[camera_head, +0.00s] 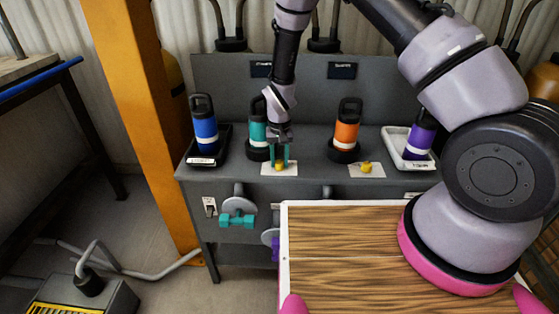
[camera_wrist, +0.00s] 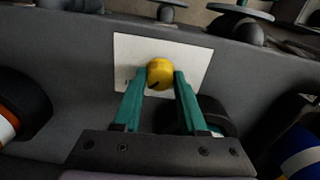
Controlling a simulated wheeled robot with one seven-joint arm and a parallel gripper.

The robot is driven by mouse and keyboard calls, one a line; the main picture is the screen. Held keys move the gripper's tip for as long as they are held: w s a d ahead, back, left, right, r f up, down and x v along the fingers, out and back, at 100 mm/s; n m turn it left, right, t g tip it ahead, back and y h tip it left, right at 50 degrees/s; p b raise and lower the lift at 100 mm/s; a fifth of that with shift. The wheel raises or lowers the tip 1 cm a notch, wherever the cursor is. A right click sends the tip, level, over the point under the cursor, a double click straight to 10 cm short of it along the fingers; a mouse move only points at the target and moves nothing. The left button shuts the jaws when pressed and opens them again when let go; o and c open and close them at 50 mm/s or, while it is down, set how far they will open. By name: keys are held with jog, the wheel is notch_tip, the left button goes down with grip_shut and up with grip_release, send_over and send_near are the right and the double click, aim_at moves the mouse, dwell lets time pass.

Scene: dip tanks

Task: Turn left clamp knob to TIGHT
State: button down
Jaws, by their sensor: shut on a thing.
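The left clamp knob is yellow and round (camera_head: 279,167), on a white plate (camera_head: 267,170) at the front of the grey bench top. In the wrist view the knob (camera_wrist: 160,73) sits between the tips of my two teal fingers, with a dark mark on its lower left. My gripper (camera_head: 280,162) points down at it and is shut on it; it also shows in the wrist view (camera_wrist: 160,80). Any lettering on the plate (camera_wrist: 190,52) is too small to read, so the knob's setting cannot be told.
A teal bottle (camera_head: 258,135) stands just behind my gripper, with a blue bottle (camera_head: 204,130) in a black tray to the left. An orange bottle (camera_head: 347,130) and a second yellow knob (camera_head: 366,167) are to the right. A purple bottle (camera_head: 419,137) stands in a white tray.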

aim_at(279, 162)
jog(key=shift+m, duration=0.5)
jog(key=shift+c, duration=2.2)
grip_release()
notch_tip(279, 162, up, 11)
